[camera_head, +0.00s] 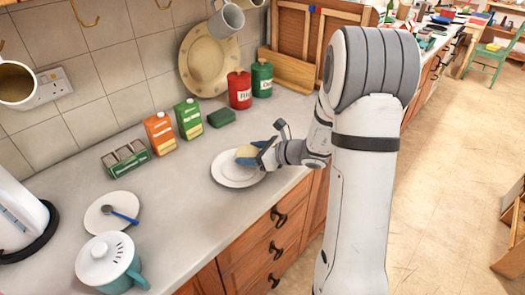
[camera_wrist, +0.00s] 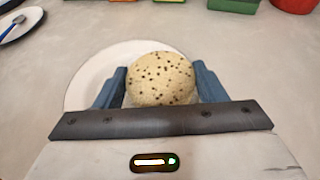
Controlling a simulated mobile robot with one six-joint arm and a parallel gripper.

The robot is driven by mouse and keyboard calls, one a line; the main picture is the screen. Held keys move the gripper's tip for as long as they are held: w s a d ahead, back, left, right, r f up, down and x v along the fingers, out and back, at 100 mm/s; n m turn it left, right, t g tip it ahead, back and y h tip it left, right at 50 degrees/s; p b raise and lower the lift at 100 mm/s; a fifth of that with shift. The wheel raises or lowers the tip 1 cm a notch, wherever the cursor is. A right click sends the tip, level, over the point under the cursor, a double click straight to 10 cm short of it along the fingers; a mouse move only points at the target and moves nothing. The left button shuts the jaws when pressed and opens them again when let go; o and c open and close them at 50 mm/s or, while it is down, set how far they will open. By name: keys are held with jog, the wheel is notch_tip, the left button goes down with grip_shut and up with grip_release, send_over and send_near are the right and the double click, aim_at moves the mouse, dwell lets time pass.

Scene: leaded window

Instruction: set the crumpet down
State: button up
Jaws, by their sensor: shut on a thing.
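The crumpet (camera_wrist: 161,78) is a pale, round piece with dark specks, seen between the two blue fingers of my gripper (camera_wrist: 160,88) in the wrist view. The fingers are shut on it from both sides. In the head view the crumpet (camera_head: 246,153) and my gripper (camera_head: 256,154) are over a white plate (camera_head: 238,179) near the front edge of the counter. The plate also shows behind the crumpet in the wrist view (camera_wrist: 82,92). I cannot tell whether the crumpet touches the plate.
A small plate with a blue spoon (camera_head: 124,216) and a teal pot (camera_head: 110,263) are at left. Red (camera_head: 239,90) and green (camera_head: 262,79) canisters stand at the back.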

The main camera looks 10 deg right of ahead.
jog(key=shift+f, duration=0.25)
jog(key=o, duration=1)
jog(key=shift+r, duration=0.15)
